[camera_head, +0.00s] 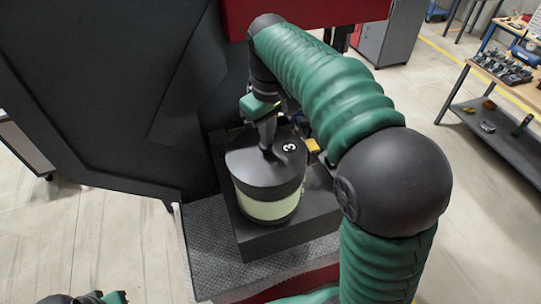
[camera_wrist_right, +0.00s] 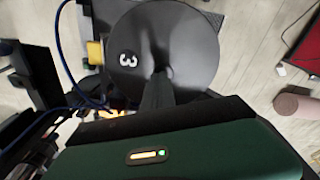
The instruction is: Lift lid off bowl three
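The bowl (camera_head: 268,210) is a pale green-cream drum with a black lid (camera_head: 247,168) on top, marked with a white 3. I see no gap between lid and bowl. My right gripper (camera_head: 267,143) points down at the middle of the lid. In the right wrist view the lid (camera_wrist_right: 190,35) fills the top middle, and the dark fingers (camera_wrist_right: 160,82) reach its centre as one narrow shape.
The bowl stands on a dark block (camera_head: 262,243) over a grey textured plate (camera_head: 205,240). A large black panel (camera_head: 110,80) rises at the left. A small yellow part (camera_head: 313,147) sits right of the lid. A workbench (camera_head: 500,90) with tools is far right.

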